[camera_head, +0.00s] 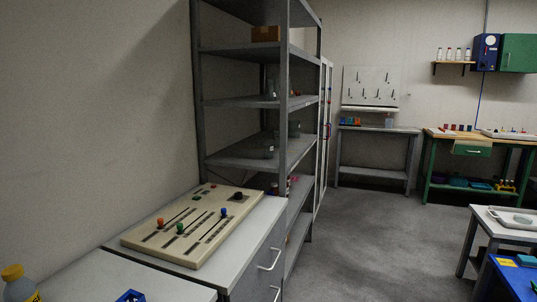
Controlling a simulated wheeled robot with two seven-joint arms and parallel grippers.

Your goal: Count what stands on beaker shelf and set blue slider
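A beige slider panel (190,228) lies on the grey cabinet top at the lower left. It has dark slots with an orange knob (160,222), a green knob (180,228) and a blue knob (224,212). The orange and green knobs sit near the front left of the panel; the blue knob is farther right. A grey metal rack (283,110) stands behind it. Clear glassware (268,152) stands on a middle shelf and partly behind the post; its count is unclear. I cannot tell which level is the beaker shelf. Neither gripper is in view.
A cardboard box (266,34) sits on an upper rack level. A yellow-capped bottle (14,280) and a blue item (131,296) are at the lower left. Benches stand along the back wall, and tables are at the right. The grey floor (375,235) between is clear.

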